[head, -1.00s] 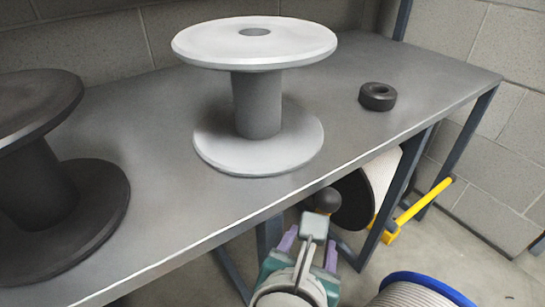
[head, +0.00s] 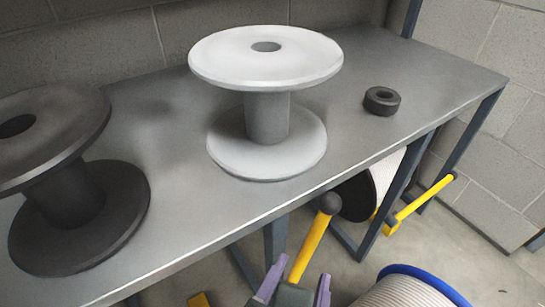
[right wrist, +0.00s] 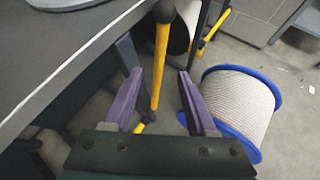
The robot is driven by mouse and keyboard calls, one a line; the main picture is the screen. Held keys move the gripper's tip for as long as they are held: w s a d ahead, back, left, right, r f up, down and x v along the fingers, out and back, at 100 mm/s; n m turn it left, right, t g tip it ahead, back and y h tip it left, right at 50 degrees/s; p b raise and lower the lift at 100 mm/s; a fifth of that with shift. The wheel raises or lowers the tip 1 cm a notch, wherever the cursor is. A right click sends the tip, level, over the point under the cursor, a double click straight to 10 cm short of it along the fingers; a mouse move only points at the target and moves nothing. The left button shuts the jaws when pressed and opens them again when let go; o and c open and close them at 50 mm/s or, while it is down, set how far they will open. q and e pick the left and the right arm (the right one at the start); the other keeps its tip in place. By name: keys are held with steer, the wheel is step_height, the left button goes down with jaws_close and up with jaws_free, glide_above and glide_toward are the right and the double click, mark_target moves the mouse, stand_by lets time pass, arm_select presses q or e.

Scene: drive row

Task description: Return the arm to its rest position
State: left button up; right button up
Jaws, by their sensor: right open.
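My right gripper (head: 296,282) shows at the bottom of the head view, in front of the table's front edge. Its purple fingers are apart with nothing held between them, and they show wide open in the right wrist view (right wrist: 157,98). A yellow bar with a black ball end (right wrist: 161,60) stands beyond the fingers and appears between them in that view. It also shows in the head view (head: 313,240), apart from the fingers as far as I can tell. My left gripper is not in view.
The grey metal table (head: 335,150) bears a white empty spool (head: 267,120), a black spool (head: 70,190) and a black ring (head: 381,100). A blue-rimmed cable reel (right wrist: 240,105) stands on the floor at right. Another reel (head: 385,175) with a yellow bar (head: 420,205) is under the table.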

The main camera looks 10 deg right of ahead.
steer(key=s+d+r+m+g+y+p, duration=0.2)
steer(key=s+d+r+m+p, duration=0.15)
steer(key=r+m+p, duration=0.7)
steer(key=s+d+r+m+g+y+p, duration=0.2)
steer(key=s+d+r+m+p, duration=0.3)
steer(key=r+p, duration=1.05)
steer(key=s+d+r+m+g+y+p, duration=0.1)
steer(key=d+r+m+g+y+p, duration=0.1)
steer(key=r+m+p, duration=1.15)
step_height(320, 180, up, 41)
steer(key=n+p, duration=0.3)
steer(key=p, duration=3)
steer(key=shift+s+d, duration=0.15)
